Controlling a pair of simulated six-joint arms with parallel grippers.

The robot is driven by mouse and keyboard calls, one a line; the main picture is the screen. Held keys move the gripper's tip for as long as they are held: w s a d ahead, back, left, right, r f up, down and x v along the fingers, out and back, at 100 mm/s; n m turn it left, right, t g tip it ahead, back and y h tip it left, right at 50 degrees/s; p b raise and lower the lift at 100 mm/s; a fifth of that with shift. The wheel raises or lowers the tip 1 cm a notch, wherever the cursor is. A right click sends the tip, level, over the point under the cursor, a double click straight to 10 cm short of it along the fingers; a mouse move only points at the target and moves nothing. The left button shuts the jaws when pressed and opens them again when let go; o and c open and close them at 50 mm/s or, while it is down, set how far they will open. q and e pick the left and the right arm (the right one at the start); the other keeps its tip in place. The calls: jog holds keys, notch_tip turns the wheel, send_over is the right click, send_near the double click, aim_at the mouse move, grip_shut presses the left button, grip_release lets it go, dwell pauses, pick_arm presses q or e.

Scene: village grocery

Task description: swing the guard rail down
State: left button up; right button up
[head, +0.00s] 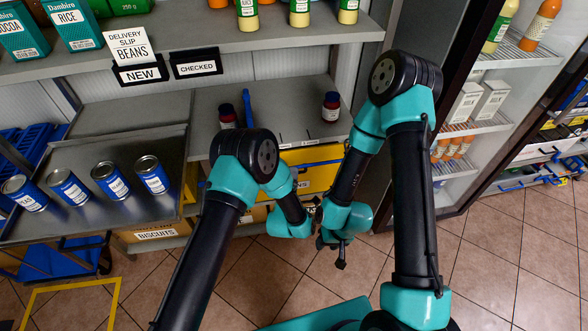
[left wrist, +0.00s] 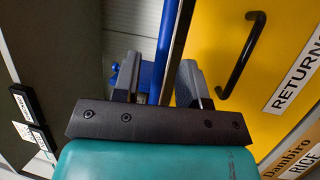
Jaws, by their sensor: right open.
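A thin blue bar, apparently the guard rail (head: 247,106), stands raised at the grey middle shelf in the head view; my left arm hides its lower end. In the left wrist view a blue bar (left wrist: 164,50) runs between the fingers of my left gripper (left wrist: 160,68). These fingers are apart, with a gap beside the bar; I cannot tell whether they touch it. In the head view my left gripper is mostly hidden behind its arm. My right gripper (head: 340,254) is open and empty, low in front of the shelves.
A dark jar (head: 331,106) stands on the middle shelf, another beside the rail. Yellow drawers (head: 312,172) lie below; one with a black handle (left wrist: 240,55) is close to my left gripper. A tray (head: 130,210) with several blue cans is at left. Open fridge shelves (head: 478,128) stand at right.

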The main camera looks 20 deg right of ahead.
pick_arm(q)
jog(key=v, duration=0.8)
jog(key=shift+a, duration=0.15)
jog(key=a+f+m+g+y, duration=0.2)
jog(key=a+f+g, duration=0.15)
jog(key=a, duration=0.65)
jog(key=a+f+m+g+y, duration=0.3)
jog(key=a+g, duration=0.1)
jog(key=a, duration=0.5)
jog(key=s+a+m+g, duration=0.4)
jog(key=s+a+g, duration=0.5)
jog(key=s+a, duration=0.8)
jog(key=shift+f+m+y, duration=0.2)
jog(key=shift+m+y, duration=0.1)
jog(key=shift+m, duration=0.1)
